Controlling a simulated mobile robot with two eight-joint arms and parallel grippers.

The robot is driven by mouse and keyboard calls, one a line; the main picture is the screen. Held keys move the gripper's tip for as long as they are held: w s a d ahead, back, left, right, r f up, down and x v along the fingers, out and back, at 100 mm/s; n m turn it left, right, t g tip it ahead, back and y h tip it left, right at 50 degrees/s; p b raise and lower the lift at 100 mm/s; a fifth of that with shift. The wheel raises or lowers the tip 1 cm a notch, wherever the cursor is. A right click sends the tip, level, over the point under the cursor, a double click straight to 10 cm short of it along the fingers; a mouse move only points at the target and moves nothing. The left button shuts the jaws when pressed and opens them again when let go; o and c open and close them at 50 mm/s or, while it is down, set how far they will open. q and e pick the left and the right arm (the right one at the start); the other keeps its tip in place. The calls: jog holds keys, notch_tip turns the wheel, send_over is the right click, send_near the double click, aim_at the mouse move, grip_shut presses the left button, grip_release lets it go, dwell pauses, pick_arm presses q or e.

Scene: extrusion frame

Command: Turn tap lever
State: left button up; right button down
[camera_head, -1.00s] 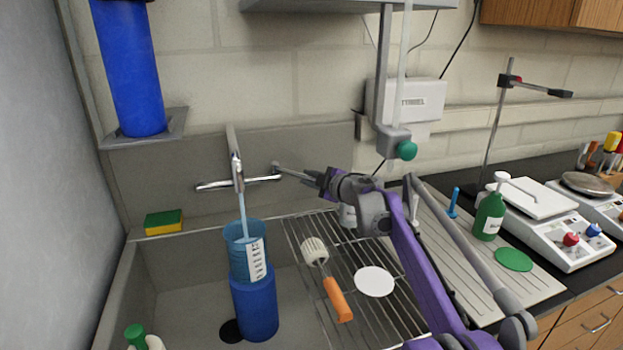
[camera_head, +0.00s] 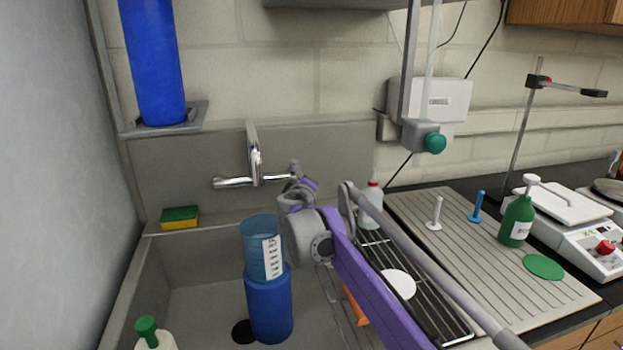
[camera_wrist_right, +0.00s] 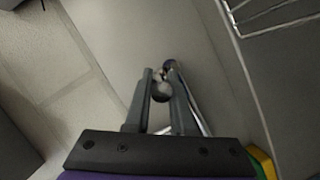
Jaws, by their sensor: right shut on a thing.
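The chrome wall tap (camera_head: 254,165) sits on the grey splashback above the sink, its spout over a clear blue graduated vessel (camera_head: 262,250). No water stream shows below the spout. My right gripper (camera_head: 297,180) is at the right end of the tap, where the lever is; arm and wrist hide most of the lever. In the right wrist view my right gripper (camera_wrist_right: 162,85) has its fingers closed around the rounded metal lever end (camera_wrist_right: 161,92). My left gripper is not in view.
The graduated vessel stands on a blue cylinder (camera_head: 269,305) in the sink. A sponge (camera_head: 180,217) lies on the sink's back ledge.

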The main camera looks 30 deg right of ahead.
jog(key=shift+a, duration=0.1)
jog(key=shift+h, duration=0.4)
jog(key=c, duration=0.8)
grip_release()
jog(key=shift+a, duration=0.1)
jog(key=shift+o, duration=0.2)
jog(key=p+v, duration=0.1)
jog(key=v, duration=0.9)
jog(key=shift+s+a+r+p, duration=0.2)
jog(key=shift+s+r+p, duration=0.1)
jog(key=shift+p, duration=0.05)
